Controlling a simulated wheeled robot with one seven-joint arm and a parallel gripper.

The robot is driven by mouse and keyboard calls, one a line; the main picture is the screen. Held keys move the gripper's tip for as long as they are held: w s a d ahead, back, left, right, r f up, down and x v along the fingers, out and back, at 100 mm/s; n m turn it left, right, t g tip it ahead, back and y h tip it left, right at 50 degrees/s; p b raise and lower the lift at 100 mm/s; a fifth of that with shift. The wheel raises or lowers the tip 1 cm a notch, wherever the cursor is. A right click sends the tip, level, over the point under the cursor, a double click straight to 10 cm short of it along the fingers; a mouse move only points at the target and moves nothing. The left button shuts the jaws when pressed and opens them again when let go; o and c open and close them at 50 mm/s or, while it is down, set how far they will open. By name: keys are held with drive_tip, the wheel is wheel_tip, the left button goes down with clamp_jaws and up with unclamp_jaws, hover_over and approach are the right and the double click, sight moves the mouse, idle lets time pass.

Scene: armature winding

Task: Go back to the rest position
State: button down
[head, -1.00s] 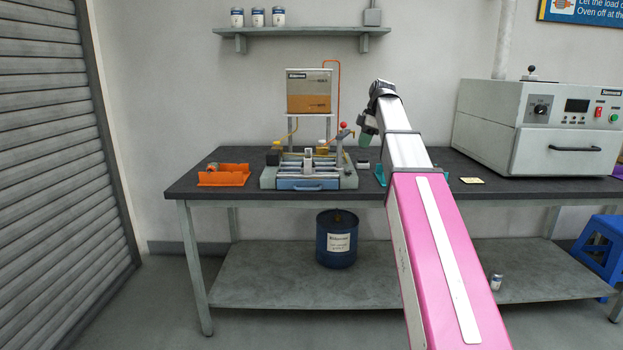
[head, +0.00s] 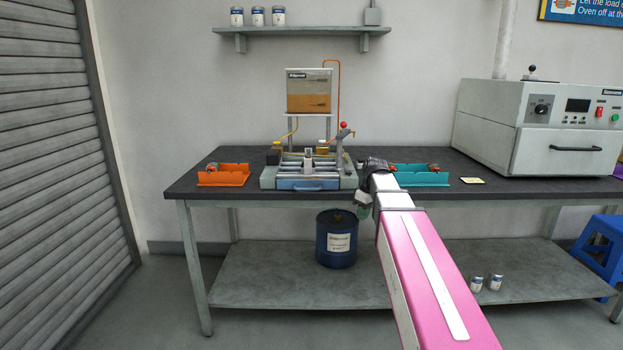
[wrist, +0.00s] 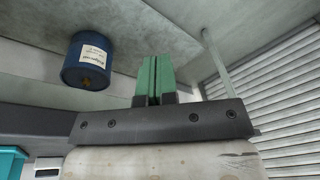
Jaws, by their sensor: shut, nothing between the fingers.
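My gripper shows in the wrist view (wrist: 153,80) with its two green fingers side by side, shut and empty. In the head view my gripper (head: 362,211) hangs at the end of my pink and white arm, just in front of the bench's front edge. It is below the winding machine (head: 308,171) and to its right. Part of the gripper is hidden behind my wrist.
The dark bench (head: 228,188) holds an orange tray (head: 224,178) at left, a teal tray (head: 420,178) at right, and a white oven (head: 540,125). A blue drum (head: 337,240) and two small cans (head: 485,283) stand on the lower shelf. The floor at left is clear.

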drive_tip(key=s+f+m+h, duration=0.1)
drive_tip(key=s+f+m, duration=0.4)
drive_tip(key=s+f, duration=0.4)
drive_tip(key=s+f+m+h, duration=0.1)
drive_tip(key=s+f+m, duration=0.3)
drive_tip(key=s+f, duration=0.6)
wheel_tip(320, 180, down, 5)
drive_tip(key=shift+d+f+m, duration=0.2)
drive_tip(key=shift+d+m, duration=0.2)
